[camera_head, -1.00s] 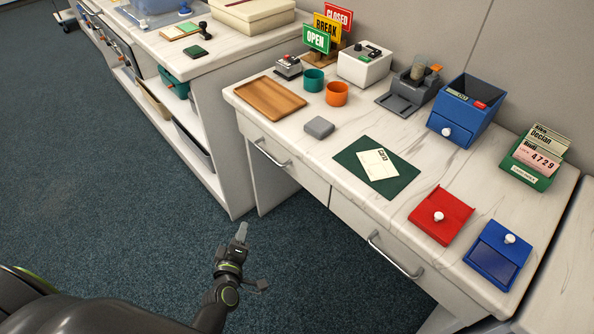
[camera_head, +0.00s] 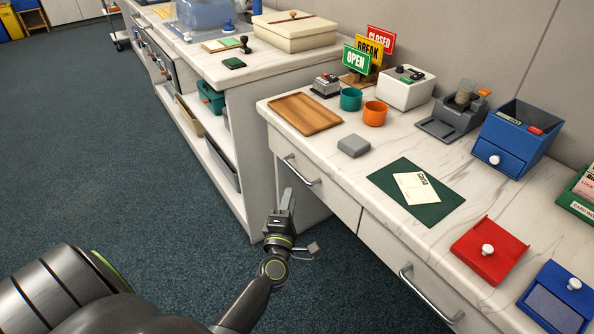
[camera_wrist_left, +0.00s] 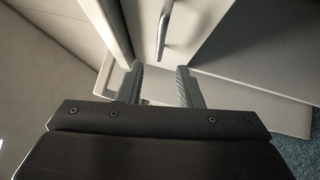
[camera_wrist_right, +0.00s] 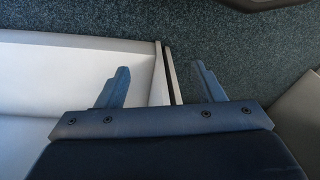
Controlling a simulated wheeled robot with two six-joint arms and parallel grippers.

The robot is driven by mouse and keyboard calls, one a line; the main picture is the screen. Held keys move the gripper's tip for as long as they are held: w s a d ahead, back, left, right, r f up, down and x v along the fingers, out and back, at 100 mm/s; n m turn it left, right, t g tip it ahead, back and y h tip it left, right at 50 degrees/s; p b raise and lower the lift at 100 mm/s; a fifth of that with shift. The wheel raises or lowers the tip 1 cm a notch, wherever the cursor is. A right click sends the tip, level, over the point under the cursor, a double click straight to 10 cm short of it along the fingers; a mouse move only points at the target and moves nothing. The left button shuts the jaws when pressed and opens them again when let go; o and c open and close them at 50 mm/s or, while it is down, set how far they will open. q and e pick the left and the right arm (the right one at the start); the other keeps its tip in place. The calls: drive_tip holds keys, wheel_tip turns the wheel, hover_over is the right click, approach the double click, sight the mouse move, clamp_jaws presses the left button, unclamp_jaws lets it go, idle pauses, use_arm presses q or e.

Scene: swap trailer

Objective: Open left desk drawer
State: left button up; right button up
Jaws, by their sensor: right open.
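The left desk drawer (camera_head: 335,192) is a white front under the desk's left half and looks shut. Its metal bar handle (camera_head: 302,172) is on that front. My left gripper (camera_head: 287,200) is just below and left of the handle in the head view, apart from it. In the left wrist view the handle (camera_wrist_left: 164,32) lies ahead of my left gripper (camera_wrist_left: 162,72), roughly in line with the gap between its parted, empty fingers. My right gripper (camera_wrist_right: 160,70) shows only in the right wrist view, open and empty near a white panel edge.
The desk top (camera_head: 440,150) holds a wooden tray (camera_head: 305,113), two cups, a grey block (camera_head: 353,145), a green mat (camera_head: 440,205) and blue and red boxes. The right drawer handle (camera_head: 425,292) sticks out. A shelf unit (camera_head: 255,100) stands at left. Open carpet lies left.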

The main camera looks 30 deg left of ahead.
sight(296, 171)
use_arm(q)
drive_tip(key=x, duration=1)
drive_tip(key=shift+w+a+b, duration=0.1)
drive_tip(key=shift+w+b, duration=0.15)
drive_tip(key=shift+b, duration=0.05)
clamp_jaws()
